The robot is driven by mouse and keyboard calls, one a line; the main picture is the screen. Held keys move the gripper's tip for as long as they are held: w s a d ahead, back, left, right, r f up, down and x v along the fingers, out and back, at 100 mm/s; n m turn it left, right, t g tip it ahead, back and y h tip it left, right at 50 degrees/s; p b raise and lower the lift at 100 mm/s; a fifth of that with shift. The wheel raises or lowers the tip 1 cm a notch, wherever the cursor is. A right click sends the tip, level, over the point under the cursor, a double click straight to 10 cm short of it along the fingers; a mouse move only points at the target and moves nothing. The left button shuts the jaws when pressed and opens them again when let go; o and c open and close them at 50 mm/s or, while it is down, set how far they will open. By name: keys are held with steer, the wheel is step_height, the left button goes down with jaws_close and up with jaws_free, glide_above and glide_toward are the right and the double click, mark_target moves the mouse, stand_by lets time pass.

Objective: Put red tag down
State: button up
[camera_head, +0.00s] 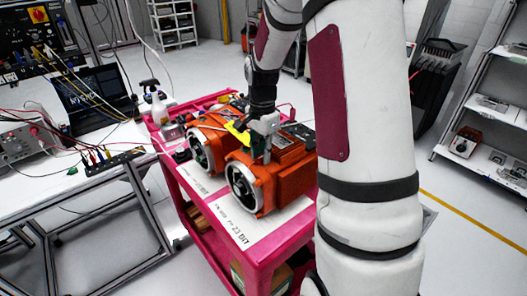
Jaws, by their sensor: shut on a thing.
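My gripper (266,150) points down over the pink cart (263,250), at the front orange motor unit (283,172). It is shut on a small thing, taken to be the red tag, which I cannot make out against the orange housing. A bright yellow piece (238,133) shows just left of my gripper, between the two motor units. Whether it touches the gripper is unclear. The rear orange motor unit (208,138) stands behind and left of the front one. Both have round metal flanges facing the front left.
A white labelled sheet (235,222) lies on the cart's front edge. A bench (95,185) with cables, a laptop (95,98) and instruments is at left. Shelves (490,105) stand at right. My arm hides the cart's right side.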

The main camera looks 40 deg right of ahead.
steer(key=shift+f, duration=0.1)
steer(key=o, duration=0.8)
step_height(320, 180, up, 11)
steer(key=b, duration=0.2)
steer(key=s+a+r+n+t, duration=0.2)
steer(key=s+a+r+n, duration=0.55)
steer(key=a, duration=0.25)
steer(key=shift+s+a+f+n+t, duration=0.1)
steer(key=shift+s+a+n+t, duration=0.45)
steer(key=shift+s+a+n, duration=1.05)
steer(key=shift+s+a+r+n+t, duration=0.1)
steer(key=shift+s+a+n+t, duration=0.5)
steer(key=shift+s+a+n, duration=1)
steer(key=shift+s+a+f+n+t, duration=0.1)
steer(key=shift+s+a+n+t, duration=0.7)
steer(key=shift+s+n, duration=1.35)
steer(key=shift+s+a+m+g, duration=0.25)
steer(key=shift+m, duration=0.05)
